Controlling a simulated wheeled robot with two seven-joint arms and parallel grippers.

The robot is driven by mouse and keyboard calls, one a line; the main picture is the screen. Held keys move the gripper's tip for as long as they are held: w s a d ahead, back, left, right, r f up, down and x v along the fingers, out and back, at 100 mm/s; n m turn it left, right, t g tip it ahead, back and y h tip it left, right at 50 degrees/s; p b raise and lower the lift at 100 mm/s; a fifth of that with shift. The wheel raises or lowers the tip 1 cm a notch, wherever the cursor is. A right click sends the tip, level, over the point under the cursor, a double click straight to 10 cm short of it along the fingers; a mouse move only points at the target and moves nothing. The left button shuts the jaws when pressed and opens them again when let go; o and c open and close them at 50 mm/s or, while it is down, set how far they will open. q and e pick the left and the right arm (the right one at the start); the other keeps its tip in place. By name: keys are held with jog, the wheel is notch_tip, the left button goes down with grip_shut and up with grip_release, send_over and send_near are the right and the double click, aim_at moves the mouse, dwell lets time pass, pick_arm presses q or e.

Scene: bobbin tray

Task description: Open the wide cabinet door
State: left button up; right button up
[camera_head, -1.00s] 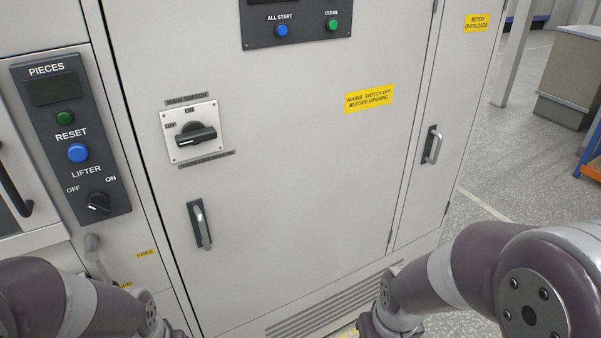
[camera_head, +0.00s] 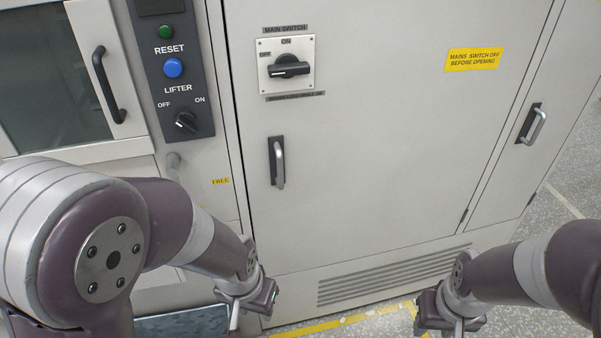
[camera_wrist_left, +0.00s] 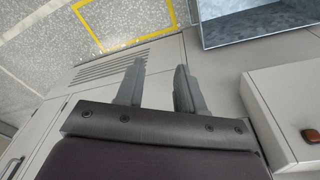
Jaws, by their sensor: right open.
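The wide cabinet door (camera_head: 390,165) is closed, flush with the grey cabinet. Its upright metal handle (camera_head: 279,162) is near its left edge. Above the handle is the main switch (camera_head: 289,68); its black knob lies level, with a white mark at the end toward OFF. My left gripper (camera_head: 242,316) is low in front of the cabinet, below and left of the handle and apart from it. In the left wrist view its two fingers (camera_wrist_left: 157,88) stand apart with nothing between them. My right gripper (camera_head: 450,324) is low at the right, open, its fingers partly cut off.
A narrow door with its own handle (camera_head: 533,126) is to the right. A dark control panel (camera_head: 180,95) and a windowed door with a black handle (camera_head: 108,84) are to the left. A lever (camera_head: 174,166) sits beside a FREE label. A yellow floor line (camera_head: 345,322) runs before the cabinet.

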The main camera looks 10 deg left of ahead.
pick_arm(q)
jog(key=w+d+f+t+b, duration=0.2)
jog(key=w+d+f+t, duration=0.15)
jog(key=w+f, duration=0.2)
jog(key=n+t+y+b, duration=0.2)
jog(key=n+t+y, duration=0.2)
jog(key=t, duration=0.9)
send_near(280, 172)
jog(key=shift+g, duration=0.25)
jog(key=w, duration=0.3)
jog(key=w+a, duration=0.1)
jog(key=w, duration=0.3)
jog(key=w+a, duration=0.1)
jog(key=w, duration=0.2)
jog(key=shift+w+r+p, duration=0.2)
jog(key=shift+w+p, duration=0.1)
jog(key=shift+p, duration=0.05)
pick_arm(e)
notch_tip(280, 172, down, 6)
jog(key=shift+w+r, duration=0.1)
pick_arm(q)
grip_shut()
